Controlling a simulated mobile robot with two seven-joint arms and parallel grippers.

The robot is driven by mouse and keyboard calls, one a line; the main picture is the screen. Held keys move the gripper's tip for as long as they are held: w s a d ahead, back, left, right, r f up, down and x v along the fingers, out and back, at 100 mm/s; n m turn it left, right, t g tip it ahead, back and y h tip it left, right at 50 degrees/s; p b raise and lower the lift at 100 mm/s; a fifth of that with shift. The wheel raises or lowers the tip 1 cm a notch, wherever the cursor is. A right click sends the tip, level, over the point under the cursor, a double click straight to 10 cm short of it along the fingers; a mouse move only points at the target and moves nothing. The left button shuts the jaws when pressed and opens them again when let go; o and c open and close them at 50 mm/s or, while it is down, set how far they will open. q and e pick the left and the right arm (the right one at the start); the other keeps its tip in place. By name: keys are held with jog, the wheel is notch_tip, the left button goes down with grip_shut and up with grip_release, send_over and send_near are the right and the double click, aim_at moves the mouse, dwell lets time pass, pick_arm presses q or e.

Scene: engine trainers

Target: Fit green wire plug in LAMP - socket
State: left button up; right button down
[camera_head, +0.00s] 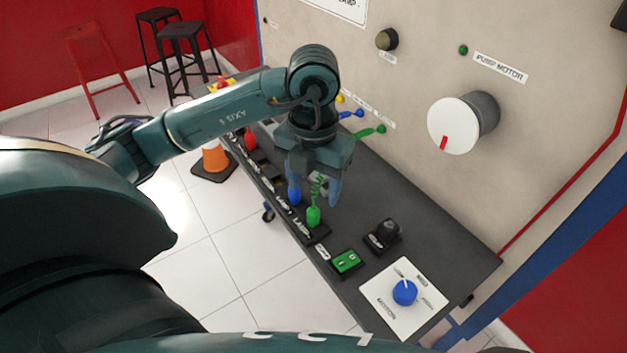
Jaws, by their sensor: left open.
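My left gripper (320,190) is open, pointing down over the near side of the bench, just above the green wire plug. The green wire plug (314,216) stands upright at the LAMP - socket (317,234), beside the LAMP - label. Its coiled green wire rises between or behind the fingers. Whether the plug is fully seated cannot be told. A green wire end (380,129) is at the wall panel. A blue plug (294,194) stands in the neighbouring position, partly hidden by my gripper. My right gripper is not in view.
The dark bench (420,235) carries a green switch (346,261), a black switch (387,232) and a blue knob (405,292) on a white plate. A red plug (250,138) stands farther along. The upright panel (400,80) with a large white dial (455,125) bounds the right side.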

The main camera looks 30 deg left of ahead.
pick_arm(q)
jog(key=shift+r, duration=0.1)
notch_tip(320, 180, up, 13)
jog(key=p, duration=0.2)
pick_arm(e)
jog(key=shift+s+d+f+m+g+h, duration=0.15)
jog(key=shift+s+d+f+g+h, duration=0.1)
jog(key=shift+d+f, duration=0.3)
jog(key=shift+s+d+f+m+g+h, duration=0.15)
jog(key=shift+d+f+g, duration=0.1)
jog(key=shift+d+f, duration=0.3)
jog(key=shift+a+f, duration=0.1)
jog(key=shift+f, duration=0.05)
